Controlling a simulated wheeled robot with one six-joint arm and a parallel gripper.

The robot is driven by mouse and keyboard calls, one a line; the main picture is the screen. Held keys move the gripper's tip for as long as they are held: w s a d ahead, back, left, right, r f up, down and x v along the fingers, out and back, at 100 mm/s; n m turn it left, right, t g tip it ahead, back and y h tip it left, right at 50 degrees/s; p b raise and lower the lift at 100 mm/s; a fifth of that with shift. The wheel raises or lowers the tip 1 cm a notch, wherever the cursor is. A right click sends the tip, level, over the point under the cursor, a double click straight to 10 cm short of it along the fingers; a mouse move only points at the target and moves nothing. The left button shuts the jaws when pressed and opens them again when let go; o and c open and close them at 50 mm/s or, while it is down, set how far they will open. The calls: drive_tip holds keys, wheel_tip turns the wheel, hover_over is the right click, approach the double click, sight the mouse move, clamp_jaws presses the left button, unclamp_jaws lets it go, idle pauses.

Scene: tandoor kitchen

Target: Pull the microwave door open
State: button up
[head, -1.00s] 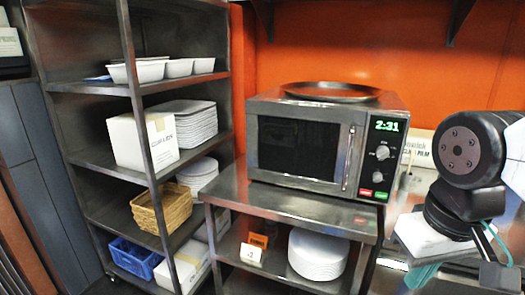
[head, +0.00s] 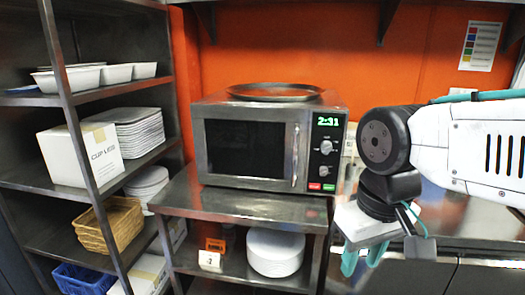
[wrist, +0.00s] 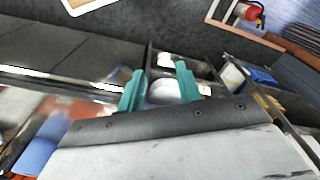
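The microwave (head: 262,145) stands on a steel stand, with its dark-windowed door (head: 244,149) shut. The upright metal door handle (head: 296,154) is on the right side of the door, beside the control panel with a green 2:31 display (head: 328,121). My gripper (head: 362,262) hangs to the right of the microwave and points down, apart from the handle. In the wrist view its two teal fingers (wrist: 160,90) are spread apart with nothing between them. The microwave door does not clearly show in the wrist view.
A round dark tray (head: 274,92) lies on top of the microwave. A steel shelf rack (head: 62,87) with dishes, boxes and baskets stands at the left. White plates (head: 275,252) are stacked under the steel stand (head: 240,203). A steel counter (head: 450,225) runs behind my arm.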

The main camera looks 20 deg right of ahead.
wheel_tip(320, 180, down, 3)
drive_tip(key=w+d+g, duration=0.1)
drive_tip(key=w+d, duration=0.1)
drive_tip(key=n+t+y, duration=0.1)
drive_tip(key=t, duration=1.7)
approach(297, 154)
drive_tip(key=w, duration=1)
drive_tip(key=shift+w+a, duration=0.35)
drive_tip(key=shift+w, duration=0.05)
drive_tip(key=shift+c, duration=0.3)
